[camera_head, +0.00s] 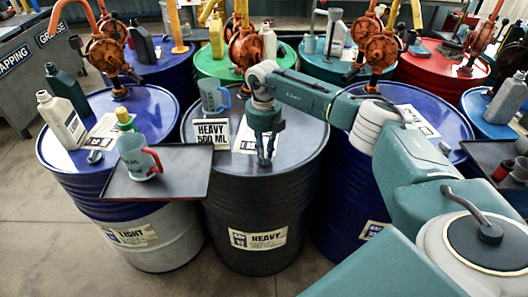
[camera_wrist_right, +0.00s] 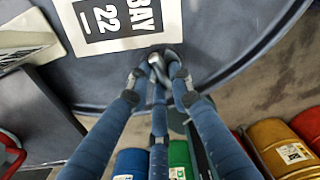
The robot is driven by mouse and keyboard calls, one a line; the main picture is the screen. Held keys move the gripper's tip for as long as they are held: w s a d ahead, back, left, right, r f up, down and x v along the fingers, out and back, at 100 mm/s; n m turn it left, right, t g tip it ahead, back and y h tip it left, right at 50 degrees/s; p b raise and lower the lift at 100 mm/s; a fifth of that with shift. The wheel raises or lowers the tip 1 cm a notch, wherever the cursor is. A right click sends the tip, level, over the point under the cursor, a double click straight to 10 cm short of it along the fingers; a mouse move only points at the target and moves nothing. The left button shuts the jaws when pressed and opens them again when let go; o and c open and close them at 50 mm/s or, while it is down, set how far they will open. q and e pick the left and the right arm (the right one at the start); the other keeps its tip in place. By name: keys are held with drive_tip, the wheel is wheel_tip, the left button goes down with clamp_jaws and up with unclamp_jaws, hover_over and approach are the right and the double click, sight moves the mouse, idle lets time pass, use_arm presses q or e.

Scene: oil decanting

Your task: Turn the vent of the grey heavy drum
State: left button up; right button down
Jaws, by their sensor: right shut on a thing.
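The grey heavy drum (camera_head: 262,222) stands upright in the middle of the front row, with a "HEAVY" label on its side. My right arm reaches in from the right, and my right gripper (camera_head: 266,160) points down at the front part of the drum's lid. In the right wrist view the fingers (camera_wrist_right: 158,66) close around a small metallic vent (camera_wrist_right: 155,60) on the lid (camera_wrist_right: 215,45), just below a "BAY 22" label. The fingers hide most of the vent, so its angle cannot be told. My left gripper is not in view.
A "HEAVY 500 ML" card (camera_head: 211,134) and a blue jug (camera_head: 214,97) stand on the lid's left. A dark tray (camera_head: 185,184) with a red-handled jug (camera_head: 139,160) overlaps the lid's left edge. Neighbouring drums and rusty hand pumps (camera_head: 246,48) crowd behind.

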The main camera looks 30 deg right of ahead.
drive_tip(key=shift+w+r+m, duration=0.15)
drive_tip(key=shift+m, duration=0.35)
drive_tip(key=c, duration=1.5)
unclamp_jaws()
drive_tip(key=shift+c, duration=0.2)
wheel_tip(320, 180, up, 12)
